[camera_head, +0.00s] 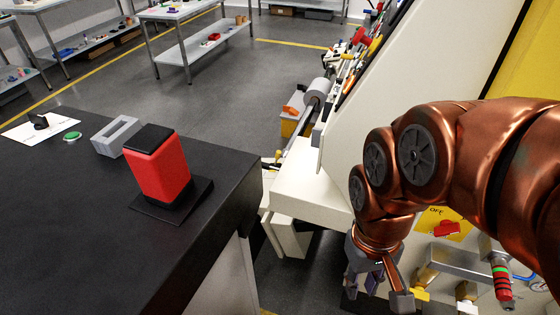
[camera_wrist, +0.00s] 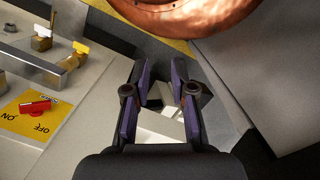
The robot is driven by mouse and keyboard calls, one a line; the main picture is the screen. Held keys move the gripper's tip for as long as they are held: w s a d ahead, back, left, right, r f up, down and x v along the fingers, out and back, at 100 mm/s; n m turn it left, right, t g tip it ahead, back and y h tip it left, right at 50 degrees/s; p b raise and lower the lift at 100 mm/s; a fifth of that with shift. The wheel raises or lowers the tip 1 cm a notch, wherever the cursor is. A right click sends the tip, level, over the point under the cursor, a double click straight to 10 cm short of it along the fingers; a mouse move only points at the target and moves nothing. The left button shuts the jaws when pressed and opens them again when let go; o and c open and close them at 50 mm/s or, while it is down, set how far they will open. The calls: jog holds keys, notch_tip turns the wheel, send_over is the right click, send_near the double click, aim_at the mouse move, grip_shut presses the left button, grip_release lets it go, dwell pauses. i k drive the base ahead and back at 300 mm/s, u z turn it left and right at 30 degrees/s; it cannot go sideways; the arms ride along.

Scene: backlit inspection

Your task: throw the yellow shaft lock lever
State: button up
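A small yellow lever (camera_head: 420,294) sticks out low on the machine's front, just right of my gripper (camera_head: 378,283) in the head view. In the wrist view the yellow lever (camera_wrist: 88,48) is at upper left, beside a metal bar with brass-coloured fittings. I take it for the shaft lock lever; no label on it is readable. My gripper (camera_wrist: 160,100) is open and empty, its purple-padded fingers apart and pointing away from the wrist camera. It is beside the lever and not visibly touching it.
A yellow plate with a red ON/OFF switch (camera_head: 446,228) sits by the lever; it also shows in the wrist view (camera_wrist: 35,107). A red-and-green banded handle (camera_head: 501,283) is farther right. A dark bench (camera_head: 100,235) with a red block (camera_head: 158,168) stands left.

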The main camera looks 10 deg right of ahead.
aim_at(278, 153)
jog(key=k, duration=0.45)
jog(key=z, duration=1.25)
jog(key=i, duration=0.7)
jog(key=u, duration=3.2)
